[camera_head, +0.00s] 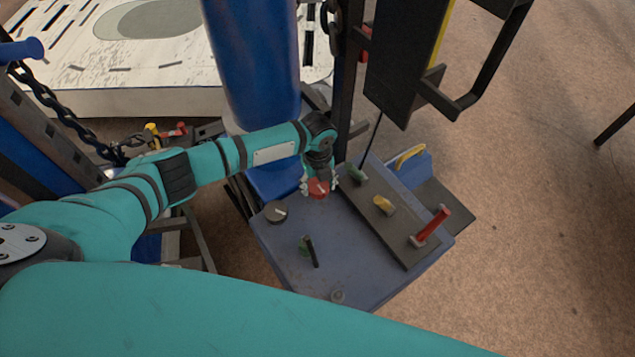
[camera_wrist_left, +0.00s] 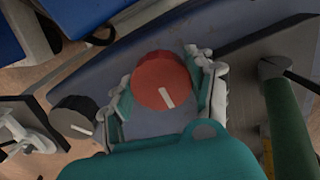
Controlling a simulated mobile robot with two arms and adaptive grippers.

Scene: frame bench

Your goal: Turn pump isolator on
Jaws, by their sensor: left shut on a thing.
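A red round knob (camera_head: 318,189) with a white pointer line stands at the far left part of a blue-grey control panel (camera_head: 290,255). My left gripper (camera_head: 320,182) is over it, with its fingers on both sides of the knob. In the left wrist view the red knob (camera_wrist_left: 160,78) sits between the fingers of the left gripper (camera_wrist_left: 165,90), its white line pointing down and slightly right. The gripper is shut on this knob. No readable label shows which control is the pump isolator. My right gripper is not in view.
A black knob (camera_head: 276,212) and a black-green lever (camera_head: 310,251) are close by. A dark plate bears a green switch (camera_head: 356,173), a yellow switch (camera_head: 384,205) and a red lever (camera_head: 430,227). A blue column (camera_head: 255,65) and a dark post (camera_head: 346,80) rise behind.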

